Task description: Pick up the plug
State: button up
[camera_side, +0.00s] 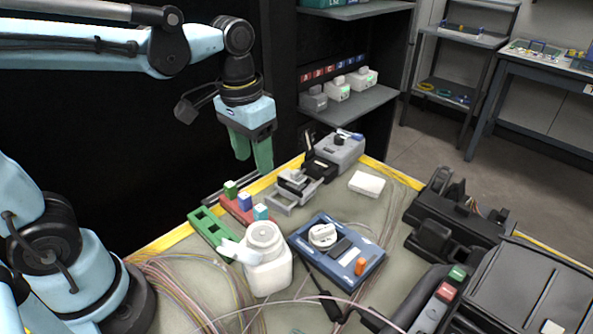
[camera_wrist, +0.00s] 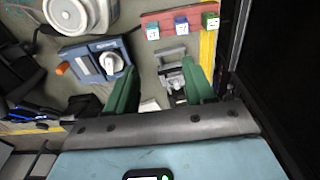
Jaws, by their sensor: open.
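My gripper (camera_side: 253,162) hangs above the far-left part of the bench, its two green fingers apart and empty. In the wrist view my gripper (camera_wrist: 159,66) spreads its fingers over the bench. No part is clearly recognisable as the plug. A small orange upright piece (camera_side: 360,266) stands on the blue device (camera_side: 322,275), right of a white dial; it also shows in the wrist view (camera_wrist: 62,69). Green, blue and teal capped blocks stand on a red rack (camera_side: 235,210), below the gripper in the side view.
A white bottle (camera_side: 268,272) stands left of the blue device. A grey metal fixture (camera_side: 292,190) and a grey machine (camera_side: 342,150) sit behind. Black equipment (camera_side: 455,215) fills the right. Loose fibres cover the front left. A white box (camera_side: 367,184) lies at the back.

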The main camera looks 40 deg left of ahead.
jog(key=g, duration=0.1)
send_over(262, 206)
jog(key=shift+w+a+f, duration=0.1)
jog(key=shift+a+f, duration=0.05)
jog(key=shift+f, duration=1.55)
jog(key=shift+a+f, duration=0.15)
jog(key=shift+f, duration=1.55)
jog(key=shift+d+f, duration=0.15)
jog(key=shift+f, duration=1.15)
jog(key=shift+d+f, duration=0.15)
jog(key=shift+f, duration=1.15)
jog(key=c, duration=1)
